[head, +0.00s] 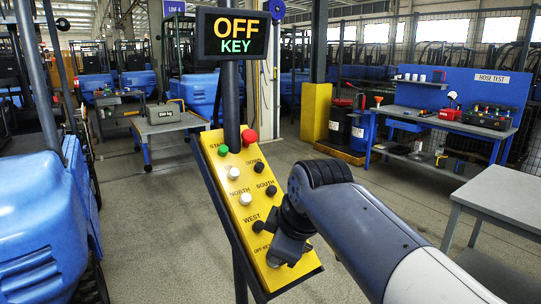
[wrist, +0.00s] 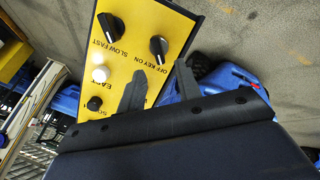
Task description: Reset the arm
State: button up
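A yellow control panel (head: 222,165) stands tilted on a dark post, with a green button (head: 223,150), a red button (head: 249,137) and several black and white buttons. The display (head: 233,33) above it reads OFF KEY. In the wrist view, a black key switch (wrist: 158,46) is labelled OFF KEY ON, and a black SLOW FAST knob (wrist: 111,26) is beside it. My gripper (wrist: 160,72) is open, its two dark fingers apart over the panel's lower end, with nothing seen between them. In the head view, my gripper (head: 282,258) partly hides that end.
A blue machine (head: 45,225) stands close at left. A small table (head: 168,126) holds a grey weight (head: 164,112). At right are a blue HOSE TEST bench (head: 440,126) and a grey table (head: 500,192). Open floor lies behind the panel.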

jog(key=v, duration=0.5)
jog(key=x, duration=1)
jog(key=shift+w+f, duration=0.15)
jog(key=shift+f, duration=0.15)
jog(key=shift+w+a+m, duration=0.1)
jog(key=shift+w+m, duration=0.05)
jog(key=shift+m, duration=0.15)
jog(key=m+p, duration=0.1)
jog(key=m, duration=0.2)
jog(key=shift+w+r+m+g+p, duration=0.1)
jog(key=shift+m+g+p, duration=0.2)
jog(key=shift+m+p, duration=0.1)
jog(key=m+p, duration=0.1)
jog(key=m, duration=0.3)
jog(key=shift+w+d+y+p, duration=0.15)
jog(key=shift+d+y+p, duration=0.2)
jog(key=shift+y, duration=0.05)
jog(key=m+p, duration=0.1)
jog(key=m, duration=0.2)
jog(key=m+y+p, duration=0.1)
jog(key=m+p, duration=0.1)
jog(key=m, duration=0.1)
jog(key=shift+d+m+g, duration=0.25)
jog(key=shift+m+g, duration=0.05)
jog(key=shift+d+r+m, duration=0.2)
jog(key=shift+r+m, duration=0.1)
jog(key=shift+v, duration=2.3)
jog(key=shift+f, duration=0.15)
